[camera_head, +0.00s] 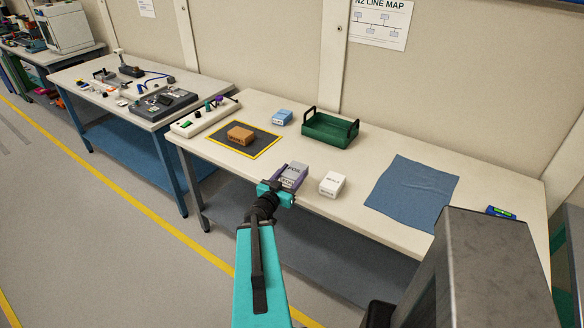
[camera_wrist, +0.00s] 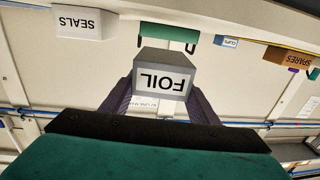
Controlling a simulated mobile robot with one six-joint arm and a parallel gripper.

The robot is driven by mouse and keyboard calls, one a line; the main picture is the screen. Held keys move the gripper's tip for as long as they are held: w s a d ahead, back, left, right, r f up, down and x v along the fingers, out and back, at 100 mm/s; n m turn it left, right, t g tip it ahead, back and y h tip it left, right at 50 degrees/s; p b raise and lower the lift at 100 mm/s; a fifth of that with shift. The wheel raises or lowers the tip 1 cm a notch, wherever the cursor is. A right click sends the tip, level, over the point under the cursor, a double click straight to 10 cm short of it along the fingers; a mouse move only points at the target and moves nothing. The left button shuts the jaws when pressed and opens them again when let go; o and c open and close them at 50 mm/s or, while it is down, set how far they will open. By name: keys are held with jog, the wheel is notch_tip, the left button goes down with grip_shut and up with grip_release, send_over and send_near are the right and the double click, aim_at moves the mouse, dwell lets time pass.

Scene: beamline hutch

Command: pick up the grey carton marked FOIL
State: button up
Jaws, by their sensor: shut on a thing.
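The grey carton marked FOIL (camera_wrist: 162,78) sits between the two purple fingers of my gripper (camera_wrist: 160,100) in the wrist view, its label upside down. My gripper is shut on it, one finger along each side. In the head view the same grey carton (camera_head: 294,170) is at the front part of the workbench, with my gripper (camera_head: 287,180) at its near side. I cannot tell whether the carton touches the bench top or is just above it.
A white carton marked SEALS (camera_wrist: 86,23) stands close to the right in the head view (camera_head: 332,184). An orange carton (camera_head: 240,134) lies on a yellow-edged dark mat (camera_head: 262,150). Behind are a blue carton (camera_head: 282,117) and a green tray (camera_head: 329,131). A blue cloth (camera_head: 411,190) lies right.

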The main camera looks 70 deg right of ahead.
jog(key=shift+s+a+r+p, duration=0.1)
jog(key=shift+s+a+p, duration=0.25)
jog(key=shift+a+p, duration=0.15)
jog(key=shift+s+a+r+p, duration=0.1)
jog(key=shift+s+a+p, duration=0.25)
jog(key=shift+a, duration=0.2)
jog(key=shift+f, duration=0.1)
